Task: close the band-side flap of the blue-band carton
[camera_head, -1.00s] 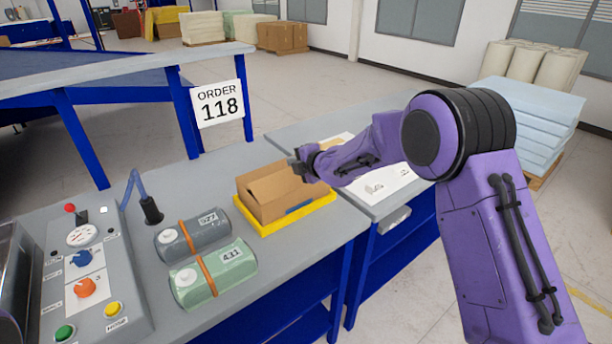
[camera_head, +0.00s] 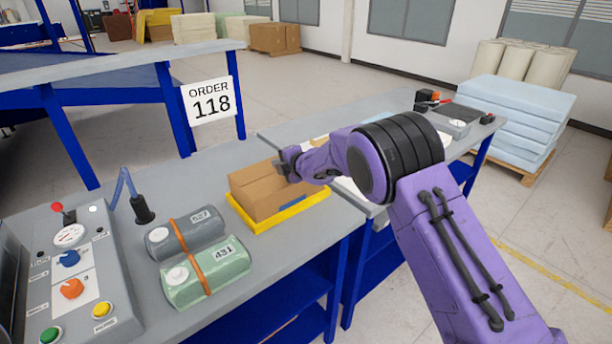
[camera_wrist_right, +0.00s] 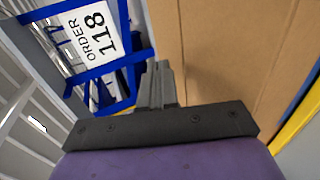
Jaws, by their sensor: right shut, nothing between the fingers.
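The brown cardboard carton (camera_head: 258,200) sits on a yellow tray (camera_head: 262,231) on the grey bench. A small piece of its blue band (camera_head: 290,207) shows low on the front side. The carton's top looks nearly flat, with flap edges across it; part of it is hidden behind my right gripper (camera_head: 284,164). That gripper is shut and empty, at the carton's top at the far right. In the right wrist view, the shut fingers (camera_wrist_right: 158,85) are beside a broad cardboard surface (camera_wrist_right: 235,60); I cannot tell whether they touch it. My left gripper is not in view.
A control panel (camera_head: 70,290) and a black-based post (camera_head: 143,209) stand farther left. The order sign (camera_head: 208,101) hangs behind. Bench space between rolls and sign is clear.

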